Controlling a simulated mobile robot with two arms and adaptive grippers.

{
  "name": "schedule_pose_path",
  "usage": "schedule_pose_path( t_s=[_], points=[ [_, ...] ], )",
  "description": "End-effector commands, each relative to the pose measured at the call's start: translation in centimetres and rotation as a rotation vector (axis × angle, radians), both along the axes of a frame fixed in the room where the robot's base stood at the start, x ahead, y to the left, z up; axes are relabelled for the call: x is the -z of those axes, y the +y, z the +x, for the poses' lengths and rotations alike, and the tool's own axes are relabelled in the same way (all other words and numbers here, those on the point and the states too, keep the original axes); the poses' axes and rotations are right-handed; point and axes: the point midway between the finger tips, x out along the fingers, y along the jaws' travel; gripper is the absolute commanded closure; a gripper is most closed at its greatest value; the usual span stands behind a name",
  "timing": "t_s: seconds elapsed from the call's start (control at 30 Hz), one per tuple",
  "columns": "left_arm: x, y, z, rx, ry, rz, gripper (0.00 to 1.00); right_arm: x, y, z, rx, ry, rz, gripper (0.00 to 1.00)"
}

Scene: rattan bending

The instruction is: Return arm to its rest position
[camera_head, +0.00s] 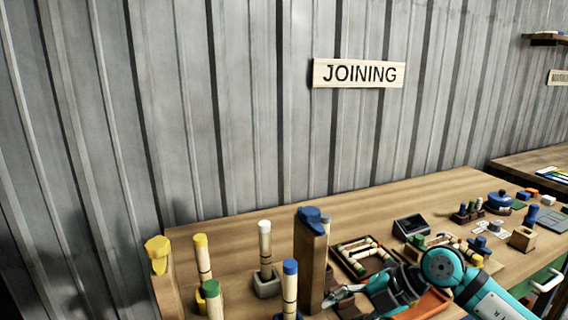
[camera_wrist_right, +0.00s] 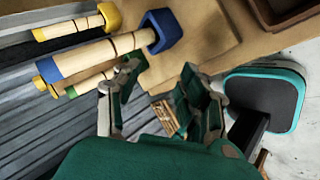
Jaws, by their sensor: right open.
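My right arm (camera_head: 490,298) is teal and comes in from the lower right of the head view. Its gripper (camera_head: 336,298) is low over the wooden table, beside a tall wooden post with a blue top (camera_head: 313,255). In the right wrist view the right gripper (camera_wrist_right: 158,76) has its fingers spread, with nothing seen held between them. A rattan pole with a blue end (camera_wrist_right: 100,50) runs to a blue holder (camera_wrist_right: 163,30) beyond the fingers. My left gripper is in neither view.
Upright rattan pieces with yellow (camera_head: 202,257), green (camera_head: 213,299), white (camera_head: 265,250) and blue (camera_head: 290,285) tips crowd the table's left part. A tray of short rattan pieces (camera_head: 345,262) lies behind my right gripper. Small blocks and tools fill the right side.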

Motion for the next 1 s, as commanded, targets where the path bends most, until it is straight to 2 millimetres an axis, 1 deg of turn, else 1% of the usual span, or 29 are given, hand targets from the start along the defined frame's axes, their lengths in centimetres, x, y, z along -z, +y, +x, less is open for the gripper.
schedule_pose_path(
  t_s=[0.03, 0.07, 0.1, 0.17, 0.2, 0.27, 0.3, 0.33, 0.37, 0.4, 0.47, 0.5, 0.57, 0.6, 0.67, 0.7, 0.77, 0.8, 0.87, 0.9, 0.97, 1.0],
  points=[
    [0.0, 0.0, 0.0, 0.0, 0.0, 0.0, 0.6, -0.9, 3.6, -1.3, -0.034, -0.031, 0.166, 0.58],
    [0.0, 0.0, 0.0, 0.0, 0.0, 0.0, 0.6, -1.9, 5.3, -1.7, -0.038, -0.056, 0.264, 0.58],
    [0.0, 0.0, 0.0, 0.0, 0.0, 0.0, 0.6, -3.4, 7.1, -2.3, -0.03, -0.086, 0.394, 0.58],
    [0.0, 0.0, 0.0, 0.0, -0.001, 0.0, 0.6, -5.8, 8.9, -2.7, 0.008, -0.127, 0.579, 0.58],
    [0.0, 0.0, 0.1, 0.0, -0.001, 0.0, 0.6, -7.4, 9.5, -2.8, 0.053, -0.15, 0.697, 0.58],
    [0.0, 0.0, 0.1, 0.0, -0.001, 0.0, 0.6, -9.5, 9.6, -2.7, 0.146, -0.177, 0.86, 0.58],
    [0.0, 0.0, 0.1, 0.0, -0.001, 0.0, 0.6, -10.7, 9.1, -2.3, 0.224, -0.191, 0.957, 0.58],
    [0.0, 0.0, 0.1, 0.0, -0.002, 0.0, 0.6, -11.4, 8.4, -2.0, 0.293, -0.197, 1.024, 0.58],
    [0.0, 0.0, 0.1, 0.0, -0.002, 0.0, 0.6, -11.8, 7.7, -1.6, 0.366, -0.202, 1.082, 0.58],
    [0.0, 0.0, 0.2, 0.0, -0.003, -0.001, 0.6, -12.1, 6.4, -1.1, 0.473, -0.202, 1.15, 0.58],
    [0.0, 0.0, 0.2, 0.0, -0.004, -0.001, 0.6, -11.7, 4.1, -0.2, 0.65, -0.192, 1.228, 0.58],
    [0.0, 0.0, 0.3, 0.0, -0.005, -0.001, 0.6, -10.9, 2.3, 0.3, 0.777, -0.177, 1.259, 0.58],
    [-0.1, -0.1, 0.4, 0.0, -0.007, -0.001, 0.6, -8.9, -0.3, 0.7, 0.975, -0.141, 1.279, 0.58],
    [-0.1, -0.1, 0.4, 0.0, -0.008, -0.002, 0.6, -7.1, -2.1, 0.7, 1.109, -0.108, 1.272, 0.58],
    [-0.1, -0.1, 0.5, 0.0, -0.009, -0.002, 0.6, -3.8, -4.6, 0.2, 1.308, -0.044, 1.231, 0.58],
    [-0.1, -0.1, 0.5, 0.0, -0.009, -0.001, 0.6, -1.3, -6.1, -0.6, 1.437, 0.008, 1.186, 0.58],
    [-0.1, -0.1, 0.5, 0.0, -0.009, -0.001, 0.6, 2.6, -7.9, -2.3, 1.611, 0.097, 1.091, 0.58],
    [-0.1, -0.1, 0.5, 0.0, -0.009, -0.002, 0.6, 5.1, -8.8, -3.8, 1.71, 0.159, 1.019, 0.58],
    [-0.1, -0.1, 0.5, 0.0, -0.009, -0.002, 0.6, 8.6, -9.8, -6.4, 1.833, 0.256, 0.901, 0.58],
    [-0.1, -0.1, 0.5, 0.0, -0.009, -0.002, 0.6, 10.5, -10.2, -8.1, 1.896, 0.319, 0.82, 0.58],
    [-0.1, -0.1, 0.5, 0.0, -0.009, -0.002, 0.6, 12.9, -10.5, -10.7, 1.967, 0.404, 0.71, 0.58],
    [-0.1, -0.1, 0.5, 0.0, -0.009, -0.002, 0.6, 14.2, -10.5, -12.4, 2.0, 0.456, 0.643, 0.58]
  ],
)
